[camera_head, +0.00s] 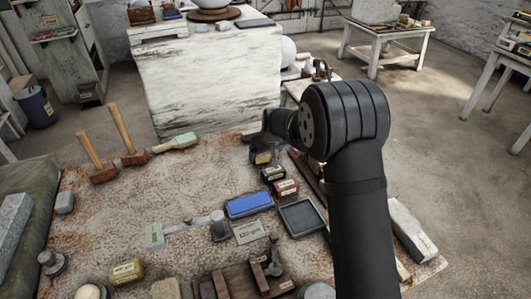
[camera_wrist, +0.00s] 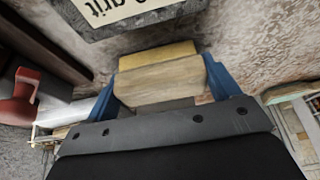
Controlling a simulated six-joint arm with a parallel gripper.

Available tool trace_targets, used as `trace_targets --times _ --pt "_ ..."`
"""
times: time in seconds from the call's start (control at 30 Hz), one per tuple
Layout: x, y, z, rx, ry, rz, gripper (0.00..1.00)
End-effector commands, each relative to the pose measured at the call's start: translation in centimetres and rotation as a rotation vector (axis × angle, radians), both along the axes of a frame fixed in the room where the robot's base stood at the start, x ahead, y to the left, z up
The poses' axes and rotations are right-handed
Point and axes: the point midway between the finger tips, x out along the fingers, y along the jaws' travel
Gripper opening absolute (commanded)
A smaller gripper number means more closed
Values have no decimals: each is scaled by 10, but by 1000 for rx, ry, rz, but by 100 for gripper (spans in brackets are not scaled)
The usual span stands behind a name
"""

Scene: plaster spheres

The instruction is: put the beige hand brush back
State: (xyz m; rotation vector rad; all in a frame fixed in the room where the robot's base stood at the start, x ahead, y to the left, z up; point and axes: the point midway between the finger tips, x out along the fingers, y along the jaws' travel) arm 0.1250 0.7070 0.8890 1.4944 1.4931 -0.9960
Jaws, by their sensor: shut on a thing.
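My gripper (camera_head: 264,147) is over the back right part of the worktable, mostly hidden behind my own wrist in the head view. In the wrist view its two blue fingers (camera_wrist: 160,88) are shut on the sides of a beige block-shaped piece, which I take for the beige hand brush (camera_wrist: 160,82). It has a yellowish strip along its far edge. In the head view only a small yellowish part of the brush (camera_head: 262,158) shows below the gripper. Whether it touches the table is unclear.
Dark labelled blocks (camera_head: 272,174) lie just in front of the gripper. A blue rectangular block (camera_head: 249,204) and a dark tray (camera_head: 301,218) lie nearer. Mallets (camera_head: 132,157) and a long-handled brush (camera_head: 176,143) lie at the back left. The table (camera_head: 130,205) has bare room at left centre.

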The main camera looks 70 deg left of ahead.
Motion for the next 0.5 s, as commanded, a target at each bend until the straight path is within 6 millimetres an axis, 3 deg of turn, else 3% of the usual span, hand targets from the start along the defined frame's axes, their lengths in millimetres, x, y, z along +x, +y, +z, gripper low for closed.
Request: trace_targets --times 0.3,0.33,0.4,0.5 --pt "0 0 -2 1 0 0 63" --pt "0 0 -2 1 0 0 85" --pt "0 0 -2 1 0 0 99" --pt "0 0 -2 1 0 0 100"
